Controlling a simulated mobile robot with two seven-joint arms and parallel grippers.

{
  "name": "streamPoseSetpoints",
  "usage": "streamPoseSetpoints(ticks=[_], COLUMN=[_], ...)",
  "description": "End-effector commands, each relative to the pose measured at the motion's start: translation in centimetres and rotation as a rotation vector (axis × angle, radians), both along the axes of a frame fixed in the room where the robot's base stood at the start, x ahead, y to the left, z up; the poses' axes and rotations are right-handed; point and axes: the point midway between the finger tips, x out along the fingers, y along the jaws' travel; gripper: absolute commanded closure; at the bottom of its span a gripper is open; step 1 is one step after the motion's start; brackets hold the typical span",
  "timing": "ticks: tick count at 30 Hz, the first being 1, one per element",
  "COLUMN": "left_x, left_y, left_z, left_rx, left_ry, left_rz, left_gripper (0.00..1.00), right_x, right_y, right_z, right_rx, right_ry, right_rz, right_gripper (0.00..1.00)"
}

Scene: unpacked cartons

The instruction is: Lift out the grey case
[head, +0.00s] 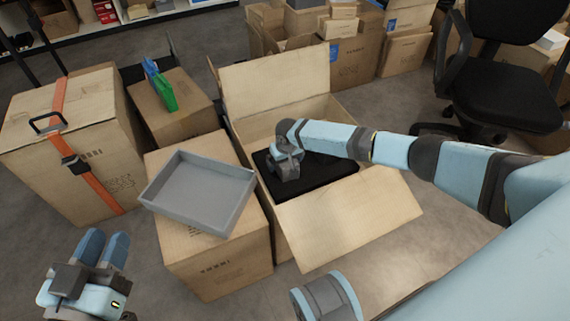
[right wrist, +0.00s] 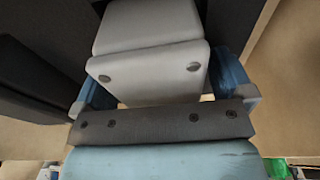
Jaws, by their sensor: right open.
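The open carton (head: 345,225) stands in the middle of the head view with its flaps spread. A black insert (head: 335,178) lies inside it. My right gripper (head: 285,172) reaches down into the carton over the left part of the insert. In the right wrist view, a light grey case (right wrist: 150,75) with two dark round spots sits between the open blue fingers of my right gripper (right wrist: 165,85). I cannot tell whether they touch it. In the head view my gripper hides most of the case. My left gripper (head: 106,238) is at the lower left, away from the carton, fingers close together, opening unclear.
An empty grey tray (head: 205,190) rests on a closed carton (head: 215,265) just left of the open one. A strapped carton (head: 75,140) and one with blue and green items (head: 162,85) stand further left. Cartons (head: 355,60) and a black chair (head: 510,70) are behind.

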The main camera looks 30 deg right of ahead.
Motion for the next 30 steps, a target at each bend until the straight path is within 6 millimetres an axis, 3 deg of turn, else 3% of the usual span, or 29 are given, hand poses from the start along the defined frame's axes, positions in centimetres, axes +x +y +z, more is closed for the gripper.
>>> streamPoseSetpoints(ticks=[8, 16, 26, 30], left_x=[0.0, 0.0, 0.0, 0.0], left_y=[0.0, 0.0, 0.0, 0.0], left_z=[0.3, 0.3, 0.1, 0.2], left_rx=[0.0, 0.0, 0.0, -0.001], left_ry=[0.001, 0.001, 0.001, 0.001], left_rz=[-0.001, -0.001, 0.0, -0.001], left_gripper=[0.69, 0.69, 0.69, 0.69], right_x=[0.0, 0.0, 0.0, 0.1], right_y=[0.1, 0.1, 0.0, 0.0], right_z=[-0.4, -0.4, -0.3, 0.7], right_rx=[0.001, 0.001, 0.001, 0.001], right_ry=[0.001, 0.0, -0.001, -0.002], right_rz=[0.0, 0.0, 0.001, 0.001], right_gripper=[0.01, 0.58, 0.57, 0.57])
